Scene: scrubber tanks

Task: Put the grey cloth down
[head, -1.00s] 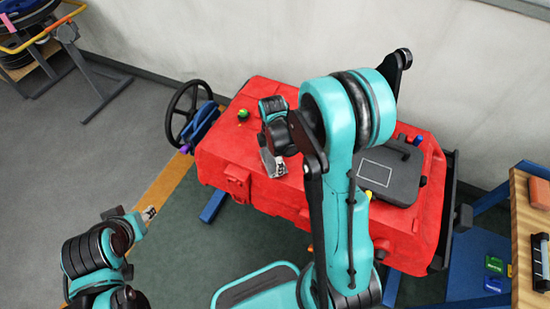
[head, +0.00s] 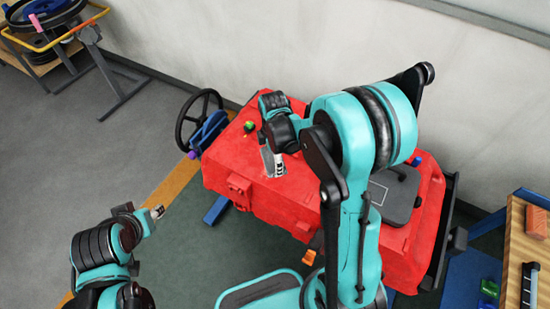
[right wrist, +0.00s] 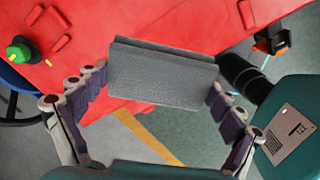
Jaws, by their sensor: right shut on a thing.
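The grey cloth (right wrist: 162,76) is a folded, flat, textured pad between the two fingers of my right gripper (right wrist: 158,92) in the right wrist view. The fingers press on its left and right ends. In the head view my right gripper (head: 275,165) is over the front left part of the red tank's top, and only a little of the cloth (head: 267,160) shows there. I cannot tell whether the cloth touches the tank. My left gripper (head: 157,212) is small at lower left, away from the tank, and its opening is unclear.
The red tank (head: 222,180) has a green knob (head: 249,127) on its top left and a dark handwheel (head: 192,120) beside it. A dark grey lid (head: 398,208) lies on its right part. A wooden bench (head: 515,230) is at far right. Open floor lies left.

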